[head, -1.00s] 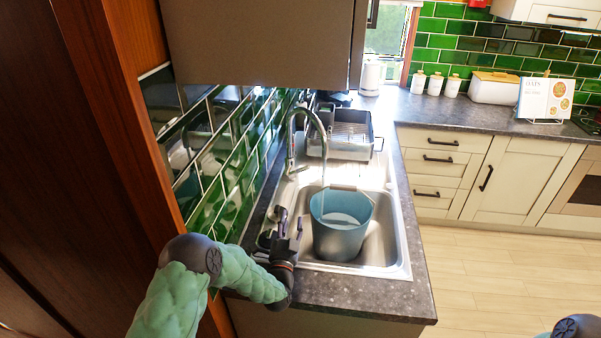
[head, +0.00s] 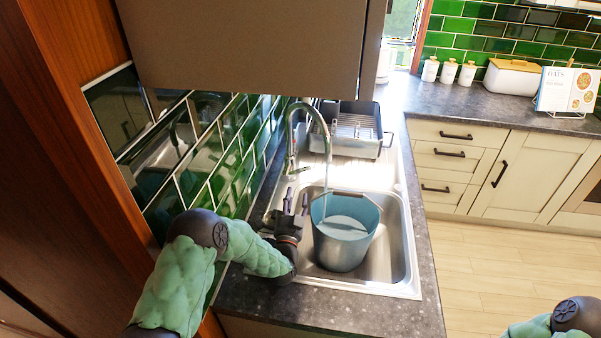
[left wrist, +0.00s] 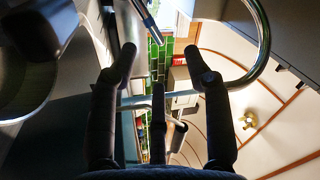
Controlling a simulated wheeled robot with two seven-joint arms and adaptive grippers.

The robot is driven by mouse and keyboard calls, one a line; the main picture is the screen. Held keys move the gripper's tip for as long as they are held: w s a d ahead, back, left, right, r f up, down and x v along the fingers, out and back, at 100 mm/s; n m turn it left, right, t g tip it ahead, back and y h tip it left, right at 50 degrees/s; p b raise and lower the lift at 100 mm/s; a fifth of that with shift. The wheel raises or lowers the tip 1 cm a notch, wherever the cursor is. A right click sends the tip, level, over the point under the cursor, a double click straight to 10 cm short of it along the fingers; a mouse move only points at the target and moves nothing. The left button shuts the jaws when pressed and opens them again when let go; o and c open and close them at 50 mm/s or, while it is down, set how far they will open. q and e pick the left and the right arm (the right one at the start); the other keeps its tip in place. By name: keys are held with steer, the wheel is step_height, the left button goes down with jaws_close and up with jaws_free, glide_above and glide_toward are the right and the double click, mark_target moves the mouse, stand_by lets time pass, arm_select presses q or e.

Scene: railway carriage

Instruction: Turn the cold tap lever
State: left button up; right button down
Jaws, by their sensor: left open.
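The chrome gooseneck tap (head: 289,135) stands at the left back of the sink, against the green tiles. A thin stream of water (head: 325,182) seems to fall from its spout into the blue-grey bucket (head: 343,248) in the basin. My left gripper (head: 296,198) is open and empty, left of the bucket and in front of the tap base. In the left wrist view my open fingers (left wrist: 160,64) frame the tap's curved tube (left wrist: 262,55), which crosses behind them. I cannot make out the cold lever clearly. My right gripper is out of view.
The steel sink (head: 410,270) is set in a dark worktop (head: 325,310). A dish rack (head: 356,130) stands behind it. A wall cupboard (head: 250,50) hangs above on the left. The floor to the right is clear.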

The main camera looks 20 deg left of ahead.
mark_target(296, 172)
arm_select(q)
steer(key=f+b+x, duration=0.2)
steer(key=x, duration=1)
steer(key=shift+w+f, duration=0.2)
steer(key=shift+w, duration=0.1)
steer(key=shift+c, duration=0.3)
jaws_close()
